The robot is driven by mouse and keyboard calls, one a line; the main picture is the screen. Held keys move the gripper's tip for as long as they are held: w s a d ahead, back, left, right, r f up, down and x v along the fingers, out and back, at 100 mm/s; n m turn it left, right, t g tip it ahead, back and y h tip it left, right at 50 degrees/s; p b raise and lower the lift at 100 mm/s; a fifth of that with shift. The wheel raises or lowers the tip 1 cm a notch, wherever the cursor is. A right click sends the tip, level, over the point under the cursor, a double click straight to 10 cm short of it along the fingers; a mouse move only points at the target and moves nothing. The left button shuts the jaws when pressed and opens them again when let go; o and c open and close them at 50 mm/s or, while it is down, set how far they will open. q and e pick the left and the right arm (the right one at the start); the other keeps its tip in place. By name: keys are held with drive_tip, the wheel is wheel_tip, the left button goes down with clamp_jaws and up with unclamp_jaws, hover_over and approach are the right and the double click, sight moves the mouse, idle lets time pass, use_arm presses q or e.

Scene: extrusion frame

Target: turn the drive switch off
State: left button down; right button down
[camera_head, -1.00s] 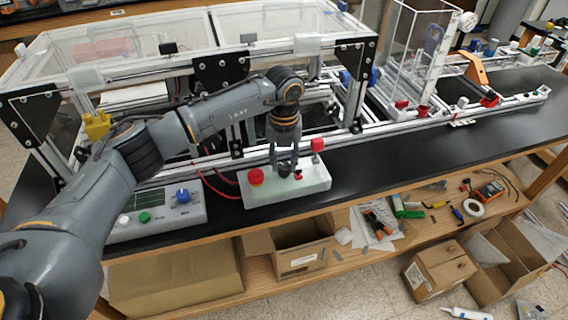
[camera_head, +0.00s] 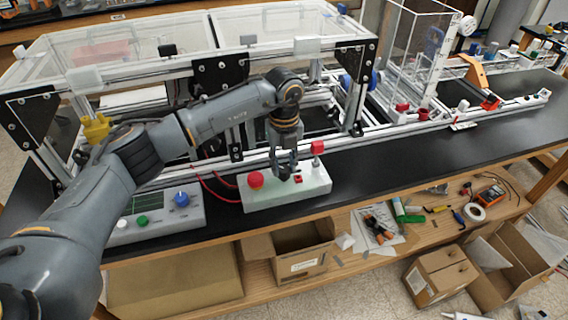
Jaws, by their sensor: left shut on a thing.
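A white control box (camera_head: 262,202) sits on the black bench top near its front edge. It has a red mushroom button (camera_head: 256,180) at its left and a small red part (camera_head: 298,179) on its top right of the middle. A dark switch lies under my left gripper (camera_head: 284,176), which points down at the box's top. The left fingers are shut on the dark switch, which they mostly hide. My right gripper is not in view.
A grey control unit (camera_head: 160,212) with a screen, a green button and a blue knob stands left of the box. The aluminium extrusion frame (camera_head: 190,70) rises behind. A red-topped post (camera_head: 317,148) stands close by on the right. Boxes and tools lie on the lower shelf.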

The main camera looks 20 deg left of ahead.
sight(284, 168)
use_arm(q)
drive_tip(key=c, duration=1)
unclamp_jaws()
wheel_tip(284, 168, up, 12)
drive_tip(key=shift+r, duration=0.1)
